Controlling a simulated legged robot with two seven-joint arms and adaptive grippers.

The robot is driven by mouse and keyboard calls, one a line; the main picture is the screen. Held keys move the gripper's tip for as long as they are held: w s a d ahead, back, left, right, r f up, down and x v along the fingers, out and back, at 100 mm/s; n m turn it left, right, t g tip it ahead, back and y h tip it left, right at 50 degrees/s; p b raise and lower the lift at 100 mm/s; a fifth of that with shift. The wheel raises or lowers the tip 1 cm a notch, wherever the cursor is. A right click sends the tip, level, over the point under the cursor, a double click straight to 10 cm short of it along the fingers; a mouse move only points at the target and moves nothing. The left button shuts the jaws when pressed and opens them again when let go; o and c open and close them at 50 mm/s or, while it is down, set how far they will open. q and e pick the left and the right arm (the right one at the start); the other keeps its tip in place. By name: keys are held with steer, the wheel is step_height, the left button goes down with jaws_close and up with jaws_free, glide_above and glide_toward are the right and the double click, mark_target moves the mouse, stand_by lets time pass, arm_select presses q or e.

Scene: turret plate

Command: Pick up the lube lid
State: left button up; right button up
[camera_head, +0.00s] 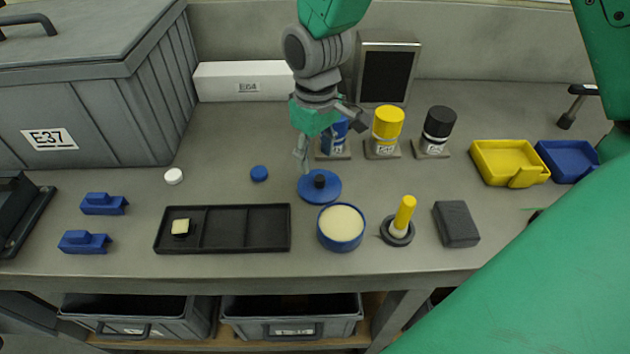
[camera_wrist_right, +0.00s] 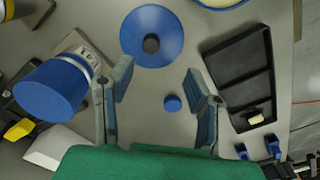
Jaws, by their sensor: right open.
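The lube lid (camera_head: 320,187), a flat blue disc with a black knob, lies on the bench just behind the blue tub of cream-coloured lube (camera_head: 340,227). In the right wrist view the lid (camera_wrist_right: 152,37) shows whole, beyond the fingertips. My right gripper (camera_head: 328,142) comes down from the top of the head view, above and behind the lid, near the blue bottle. Its two fingers (camera_wrist_right: 160,82) are spread wide with nothing between them. The gripper and lid look apart. My left gripper does not show.
A blue bottle (camera_head: 334,137) stands partly hidden by the gripper, beside yellow-capped (camera_head: 387,125) and black-capped (camera_head: 437,126) bottles. A small blue cap (camera_head: 259,173) lies left of the lid. A black tray (camera_head: 246,228) lies in front; a yellow-handled brush (camera_head: 403,215) stands right of the tub.

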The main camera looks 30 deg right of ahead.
mark_target(322, 177)
steer(key=f, duration=0.1)
steer(key=d+f, duration=0.1)
steer(key=shift+w+d+f, duration=0.1)
steer(key=shift+w+f, duration=0.2)
steer(key=shift+w, duration=0.05)
steer(key=shift+d+f, duration=0.15)
steer(key=shift+f, duration=0.05)
steer(key=f, duration=0.4)
steer(key=shift+s+a+p, duration=0.25)
steer(key=shift+a+p, duration=0.05)
steer(key=shift+w+a+f, duration=0.15)
steer(key=shift+a+f, duration=0.05)
steer(key=shift+f, duration=0.1)
steer(key=shift+d, duration=0.25)
steer(key=shift+c, duration=0.8)
steer(key=shift+d, duration=0.2)
steer(key=c, duration=0.7)
steer(key=shift+d, duration=0.15)
jaws_close()
